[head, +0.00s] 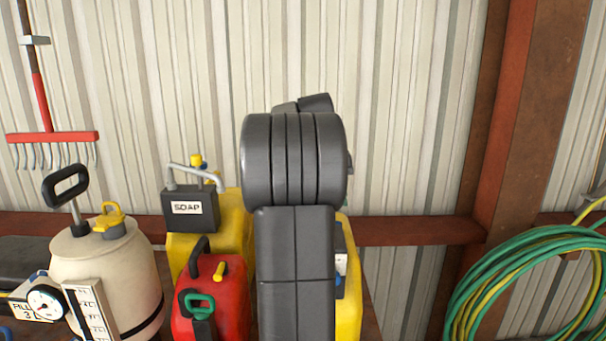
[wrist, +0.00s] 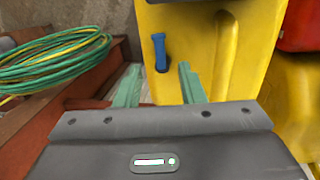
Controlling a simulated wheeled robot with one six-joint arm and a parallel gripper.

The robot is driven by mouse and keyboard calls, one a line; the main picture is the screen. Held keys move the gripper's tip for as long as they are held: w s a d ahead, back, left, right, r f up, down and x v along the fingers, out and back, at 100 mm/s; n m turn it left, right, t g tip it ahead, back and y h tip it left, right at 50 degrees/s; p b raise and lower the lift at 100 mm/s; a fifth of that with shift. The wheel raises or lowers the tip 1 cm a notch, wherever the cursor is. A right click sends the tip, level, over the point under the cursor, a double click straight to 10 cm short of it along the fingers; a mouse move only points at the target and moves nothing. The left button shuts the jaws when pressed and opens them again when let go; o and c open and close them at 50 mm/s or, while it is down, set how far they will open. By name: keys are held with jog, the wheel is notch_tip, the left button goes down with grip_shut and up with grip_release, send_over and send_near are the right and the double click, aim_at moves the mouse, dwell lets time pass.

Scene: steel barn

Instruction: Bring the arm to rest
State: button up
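My gripper (wrist: 159,82) shows in the wrist view with its two green fingers spread apart and nothing between them. Beyond the fingers is a yellow container (wrist: 205,55) with a blue handle or tap (wrist: 160,52). I cannot tell whether the fingers touch it. In the head view my dark grey arm stands upright in the middle, and my gripper is hidden behind it. The arm also covers most of the yellow container (head: 348,290), which shows at its right side.
Left of my arm are a red can (head: 221,290), a yellow SOAP jug (head: 235,225) and a cream sprayer (head: 105,270). A green and yellow hose coil (head: 500,270) hangs at right. A red rake (head: 50,136) hangs on the ribbed wall. Space above the containers looks clear.

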jog(key=f, duration=0.3)
jog(key=d+f, duration=0.1)
jog(key=f, duration=0.2)
jog(key=shift+d+f+p, duration=0.15)
jog(key=shift+f+p, duration=0.1)
jog(key=shift+p, duration=0.05)
notch_tip(320, 180, up, 13)
jog(key=a, duration=0.3)
jog(key=d+f, duration=0.1)
jog(key=f, duration=0.3)
jog(key=d+f, duration=0.1)
jog(key=f, duration=0.3)
jog(key=d+f, duration=0.1)
jog(key=f, duration=0.4)
jog(key=shift+s+f, duration=0.1)
jog(key=shift+d+n+t, duration=0.15)
jog(key=shift+d+n, duration=0.1)
jog(key=shift+n, duration=0.6)
jog(key=shift+d+n+t, duration=0.15)
jog(key=shift+d+n, duration=0.05)
jog(key=shift+n, duration=0.65)
jog(key=shift+d+r, duration=0.1)
jog(key=shift+r, duration=0.1)
